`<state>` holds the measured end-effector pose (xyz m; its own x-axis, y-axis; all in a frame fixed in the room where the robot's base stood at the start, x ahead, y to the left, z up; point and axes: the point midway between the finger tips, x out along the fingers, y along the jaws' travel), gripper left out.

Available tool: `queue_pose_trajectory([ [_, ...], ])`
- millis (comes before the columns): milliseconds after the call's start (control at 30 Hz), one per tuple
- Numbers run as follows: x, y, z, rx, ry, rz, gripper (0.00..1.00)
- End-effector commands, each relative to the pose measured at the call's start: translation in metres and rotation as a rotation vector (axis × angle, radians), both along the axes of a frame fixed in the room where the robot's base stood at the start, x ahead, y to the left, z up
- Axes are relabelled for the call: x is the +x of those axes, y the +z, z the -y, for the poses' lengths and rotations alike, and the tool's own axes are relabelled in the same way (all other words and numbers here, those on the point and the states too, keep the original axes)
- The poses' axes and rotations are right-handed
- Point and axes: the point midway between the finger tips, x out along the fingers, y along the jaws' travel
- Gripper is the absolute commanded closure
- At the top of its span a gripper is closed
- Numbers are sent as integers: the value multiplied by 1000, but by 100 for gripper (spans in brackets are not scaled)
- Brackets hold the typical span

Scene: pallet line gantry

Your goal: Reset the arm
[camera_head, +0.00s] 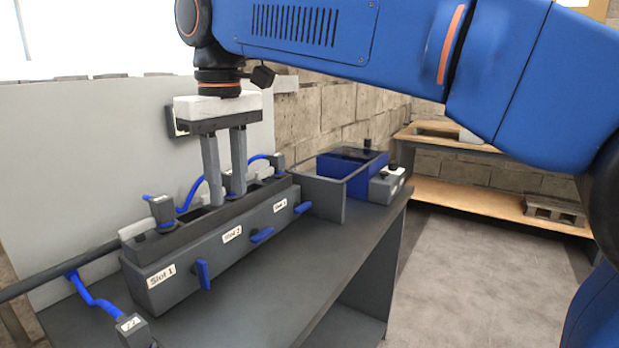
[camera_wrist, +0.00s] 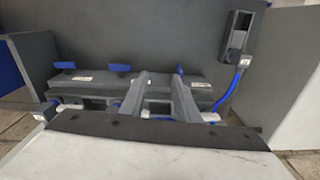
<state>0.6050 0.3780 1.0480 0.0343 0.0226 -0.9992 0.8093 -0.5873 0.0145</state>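My gripper (camera_head: 228,198) hangs straight down over the middle of a long grey slot block (camera_head: 180,275), near the label Slot 2 (camera_head: 232,234). Its two fingers stand apart and nothing shows gripped between them. The fingertips reach close to the top of the block; whether they touch it I cannot tell. In the wrist view, the parted fingers (camera_wrist: 160,82) extend across the block (camera_wrist: 212,76). A grey connector (camera_head: 162,211) with a blue cable sits at Slot 1, and another (camera_head: 277,164) sits at the Slot 3 end. The fingers hide part of the middle slot.
Blue levers stick out from the block's front; Slot 1's lever (camera_head: 203,275) points down. A blue-cabled connector (camera_head: 132,328) is at the table's near left. The dark table (camera_head: 330,255) is clear in front; wooden shelving (camera_head: 480,195) is behind right.

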Motion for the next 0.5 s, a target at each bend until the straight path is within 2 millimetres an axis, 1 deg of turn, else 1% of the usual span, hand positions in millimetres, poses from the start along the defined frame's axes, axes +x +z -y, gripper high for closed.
queue_pose_trajectory([
  [33,8,-3,25,11,-39,8,71],
  [67,11,-5,39,17,-60,13,71],
  [100,16,-10,56,27,-89,20,71],
  [167,21,-17,82,39,-129,31,71],
  [200,24,-22,99,47,-157,39,71],
  [367,28,-45,166,77,-268,70,71],
  [400,27,-51,182,85,-296,80,71],
  [467,24,-61,206,96,-337,93,71],
  [500,22,-69,222,102,-365,102,71],
])
